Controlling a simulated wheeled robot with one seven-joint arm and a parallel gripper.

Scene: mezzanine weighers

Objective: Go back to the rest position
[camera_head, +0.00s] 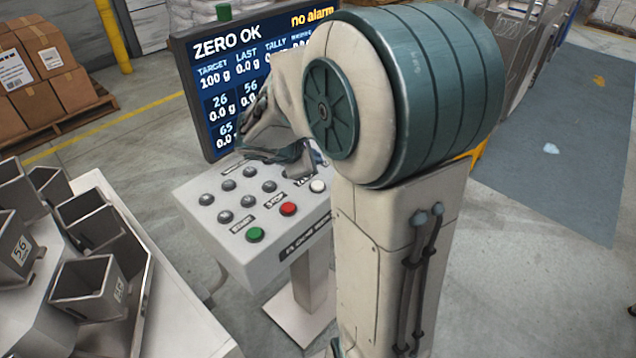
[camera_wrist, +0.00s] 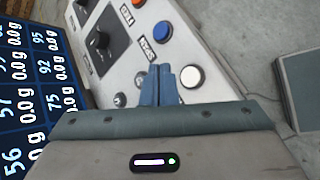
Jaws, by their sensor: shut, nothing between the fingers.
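My gripper (camera_wrist: 160,82) is shut and empty in the wrist view, its two blue-grey fingertips together. It is over the sloped face of the control panel, beside a white button (camera_wrist: 190,77). I cannot tell whether the tips touch the panel. In the head view my arm hides much of the panel's right side, and the fingertips are hard to make out there. The grey control panel (camera_head: 225,227) carries several dark buttons, a green button (camera_head: 255,235), a red button (camera_head: 288,209) and a white button (camera_head: 318,186).
A screen (camera_head: 205,100) reading "ZERO OK" and "no alarm" stands behind the panel. Metal weigh buckets (camera_head: 92,290) are at the lower left. Boxes (camera_head: 45,60) sit on a pallet at the far left. A blue-grey floor mat (camera_head: 570,140) lies at the right, largely clear.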

